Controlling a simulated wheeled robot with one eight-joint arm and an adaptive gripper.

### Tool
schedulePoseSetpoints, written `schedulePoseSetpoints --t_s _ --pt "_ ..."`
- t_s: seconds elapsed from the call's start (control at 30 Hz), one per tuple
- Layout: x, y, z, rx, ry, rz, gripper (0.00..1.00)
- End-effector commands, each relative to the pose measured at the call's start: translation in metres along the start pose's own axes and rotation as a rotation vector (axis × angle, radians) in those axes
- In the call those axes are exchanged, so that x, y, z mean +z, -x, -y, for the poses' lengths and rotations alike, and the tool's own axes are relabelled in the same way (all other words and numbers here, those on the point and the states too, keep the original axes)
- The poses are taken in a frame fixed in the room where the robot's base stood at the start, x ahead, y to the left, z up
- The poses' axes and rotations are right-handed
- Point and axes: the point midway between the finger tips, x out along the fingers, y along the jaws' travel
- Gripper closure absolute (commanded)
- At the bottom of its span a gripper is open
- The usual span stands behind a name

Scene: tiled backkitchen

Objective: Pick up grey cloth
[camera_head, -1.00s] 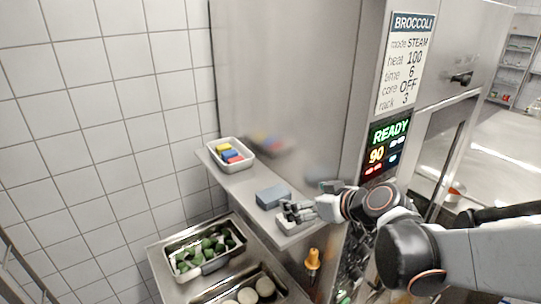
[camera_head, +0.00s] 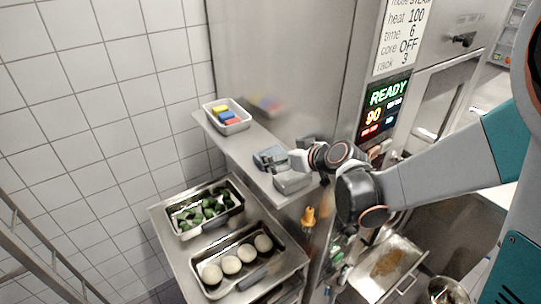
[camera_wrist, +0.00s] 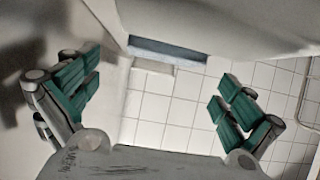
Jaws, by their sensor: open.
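A pale grey folded block, which looks like the grey cloth (camera_head: 292,182), lies at the near right end of the steel shelf in the head view. A large pale surface at the top of the wrist view (camera_wrist: 225,28) appears to be it, close up. My gripper (camera_head: 285,165) is at the cloth, coming from the right. In the wrist view my gripper (camera_wrist: 157,92) is open, its green-padded fingers wide apart with nothing clamped between them. Whether a finger touches the cloth, I cannot tell.
A white container (camera_head: 227,126) with coloured blocks stands at the far end. Below are a pan of green vegetables (camera_head: 182,229) and a pan of round pale items (camera_head: 209,292). The oven wall (camera_head: 280,60) borders the shelf.

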Motion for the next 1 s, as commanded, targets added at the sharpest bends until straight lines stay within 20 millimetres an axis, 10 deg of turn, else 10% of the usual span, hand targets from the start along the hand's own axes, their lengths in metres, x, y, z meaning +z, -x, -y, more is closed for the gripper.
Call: schedulePoseSetpoints --t_s 0.8,1.0 --pt "0.009 -0.051 0.005 0.000 0.000 0.000 0.00" --pt "0.009 -0.051 0.005 0.000 0.000 0.000 0.41"
